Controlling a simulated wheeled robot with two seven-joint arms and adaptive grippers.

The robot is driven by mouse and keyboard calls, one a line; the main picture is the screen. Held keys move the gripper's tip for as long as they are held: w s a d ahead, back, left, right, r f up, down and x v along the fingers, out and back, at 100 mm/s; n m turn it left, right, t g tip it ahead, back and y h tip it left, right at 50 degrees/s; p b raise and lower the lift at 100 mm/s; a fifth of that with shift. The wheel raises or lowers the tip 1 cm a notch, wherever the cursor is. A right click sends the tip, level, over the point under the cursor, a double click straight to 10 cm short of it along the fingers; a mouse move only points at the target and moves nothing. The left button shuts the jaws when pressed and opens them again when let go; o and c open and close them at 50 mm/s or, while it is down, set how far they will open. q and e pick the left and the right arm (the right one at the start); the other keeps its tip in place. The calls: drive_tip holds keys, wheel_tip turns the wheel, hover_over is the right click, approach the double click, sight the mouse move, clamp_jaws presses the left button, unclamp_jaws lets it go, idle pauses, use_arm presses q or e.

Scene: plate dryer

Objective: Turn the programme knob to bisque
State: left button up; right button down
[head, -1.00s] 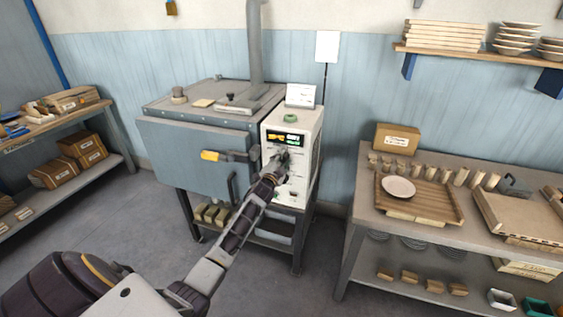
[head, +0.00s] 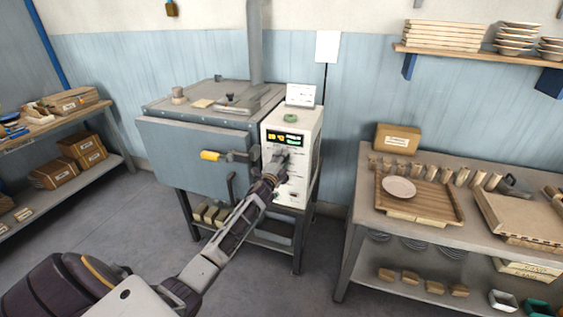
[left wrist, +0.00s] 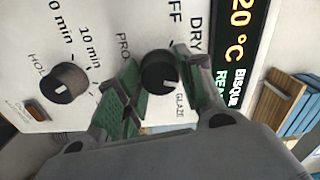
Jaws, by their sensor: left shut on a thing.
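The programme knob (left wrist: 160,74) is a dark round knob on the white control panel (left wrist: 110,25), which appears turned sideways in the left wrist view. Labels OFF, DRY and GLAZE show around it, partly covered by my fingers. My left gripper (left wrist: 160,88) is shut on this knob, one green-padded finger on each side. The display (left wrist: 240,50) shows 20 °C and the word BISQUE, with a green line partly cut off. In the head view my left gripper (head: 278,160) is at the front of the control box (head: 296,186); the knob is hidden there. My right gripper is not in view.
A second knob (left wrist: 65,82), for hold time, sits beside the programme knob. A bench (head: 355,205) with a plate (head: 398,187) and trays is to the right.

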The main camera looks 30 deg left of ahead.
use_arm(q)
drive_tip(key=o, duration=1)
drive_tip(key=shift+o, duration=0.2)
drive_tip(key=shift+s, duration=0.15)
drive_tip(key=v, duration=1.1)
drive_tip(key=shift+s, duration=0.3)
drive_tip(key=shift+f, duration=0.1)
drive_tip(key=shift+n, duration=0.4)
